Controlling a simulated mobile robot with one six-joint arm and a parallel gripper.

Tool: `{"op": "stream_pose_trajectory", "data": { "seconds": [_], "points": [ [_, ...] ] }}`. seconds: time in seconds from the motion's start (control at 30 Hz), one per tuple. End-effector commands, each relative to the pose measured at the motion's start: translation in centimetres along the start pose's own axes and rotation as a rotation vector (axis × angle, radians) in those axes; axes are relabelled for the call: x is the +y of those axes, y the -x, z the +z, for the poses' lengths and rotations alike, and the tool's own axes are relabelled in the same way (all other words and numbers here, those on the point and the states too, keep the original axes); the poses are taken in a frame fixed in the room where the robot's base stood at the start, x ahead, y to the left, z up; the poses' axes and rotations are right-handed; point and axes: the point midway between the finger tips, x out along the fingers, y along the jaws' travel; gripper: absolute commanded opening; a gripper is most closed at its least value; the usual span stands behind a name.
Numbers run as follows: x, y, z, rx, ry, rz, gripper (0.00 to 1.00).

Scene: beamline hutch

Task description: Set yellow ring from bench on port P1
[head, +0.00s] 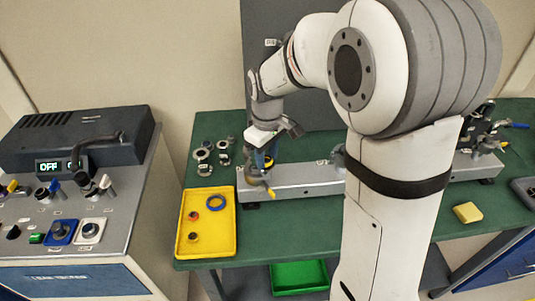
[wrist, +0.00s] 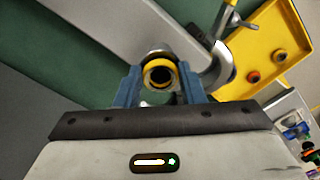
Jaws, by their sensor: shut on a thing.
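My gripper (wrist: 160,90) has two blue fingers, shut on the yellow ring (wrist: 158,64), one finger on each side. The ring faces the wrist camera and has a dark round middle. It is in front of a silvery metal fitting at the grey beam (wrist: 95,32), which seems to be a port; its label cannot be read. I cannot tell whether the ring touches or sits on it. In the head view, my gripper (head: 263,160) is low at the left end of the beam (head: 305,181). The ring is mostly hidden there.
A clamp handle sticks out beside the port. Loose metal flanges (head: 203,154) lie behind the tray. A yellow block (head: 467,212) lies on the bench at right.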

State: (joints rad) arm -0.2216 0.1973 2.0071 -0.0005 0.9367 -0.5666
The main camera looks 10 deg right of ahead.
Motion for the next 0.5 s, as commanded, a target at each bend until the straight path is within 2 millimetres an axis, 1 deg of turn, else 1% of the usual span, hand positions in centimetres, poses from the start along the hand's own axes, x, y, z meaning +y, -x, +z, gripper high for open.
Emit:
{"op": "stream_pose_trajectory", "data": {
  "seconds": [0.23,0.43,0.47,0.5],
  "points": [
    [-0.03,-0.45,-0.01,0.000,0.001,0.000,0.15],
    [-0.04,-0.37,-0.02,0.000,0.001,0.000,0.15],
    [-0.04,-0.37,-0.02,0.000,0.001,0.000,0.37],
    [-0.04,-0.37,-0.03,0.000,0.001,0.000,0.41]
  ]
}}
